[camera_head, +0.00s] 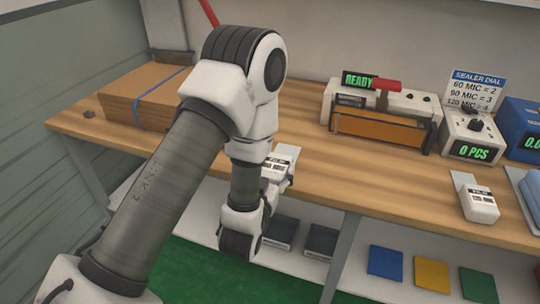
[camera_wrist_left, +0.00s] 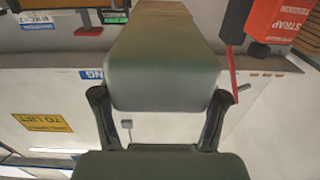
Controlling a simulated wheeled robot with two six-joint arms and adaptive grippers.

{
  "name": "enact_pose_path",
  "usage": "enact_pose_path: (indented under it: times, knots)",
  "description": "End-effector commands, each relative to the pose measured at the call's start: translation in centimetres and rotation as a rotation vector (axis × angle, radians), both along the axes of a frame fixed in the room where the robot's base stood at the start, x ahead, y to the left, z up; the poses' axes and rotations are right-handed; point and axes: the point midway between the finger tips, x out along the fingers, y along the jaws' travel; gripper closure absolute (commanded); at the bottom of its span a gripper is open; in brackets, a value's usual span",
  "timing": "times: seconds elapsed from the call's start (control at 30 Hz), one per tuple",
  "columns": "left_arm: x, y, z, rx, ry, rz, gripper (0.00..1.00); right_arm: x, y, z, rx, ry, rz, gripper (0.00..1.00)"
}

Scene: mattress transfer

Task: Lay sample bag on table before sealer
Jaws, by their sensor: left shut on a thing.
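A white sample bag (camera_head: 280,163) with a printed label is at the wrist of my left arm, over the table's front edge, left of the sealer (camera_head: 385,122). In the left wrist view, the fingers of my left gripper (camera_wrist_left: 160,97) are shut on a pale grey-green block, which I take to be this bag (camera_wrist_left: 162,60). In the head view my wrist hides most of the gripper. I cannot tell whether the bag touches the table (camera_head: 320,170). A second labelled bag (camera_head: 481,207) lies on the table at the right. My right gripper is not in view.
A dial box (camera_head: 470,137) with a sign (camera_head: 476,88) and a blue device (camera_head: 520,130) stand right of the sealer. A brown cardboard stack (camera_head: 145,95) is at the left. The table in front of the sealer is clear. Coloured pads (camera_head: 432,273) lie on the shelf below.

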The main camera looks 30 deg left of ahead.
Motion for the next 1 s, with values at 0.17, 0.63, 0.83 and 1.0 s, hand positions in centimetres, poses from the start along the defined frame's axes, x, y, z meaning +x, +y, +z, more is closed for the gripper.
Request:
enact_pose_path:
  times: [0.17,0.63,0.83,1.0]
  knots:
    - [4.5,3.9,-0.2,-0.003,-0.005,0.008,0.67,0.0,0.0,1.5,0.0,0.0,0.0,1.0]
    - [10.4,8.2,-3.4,0.002,0.006,-0.001,0.67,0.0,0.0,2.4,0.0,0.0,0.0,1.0]
    - [10.4,8.2,-4.4,0.001,-0.001,0.0,0.67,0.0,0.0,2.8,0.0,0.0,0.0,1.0]
    - [10.4,8.2,-4.6,0.0,0.0,0.0,0.67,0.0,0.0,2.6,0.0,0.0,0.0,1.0]
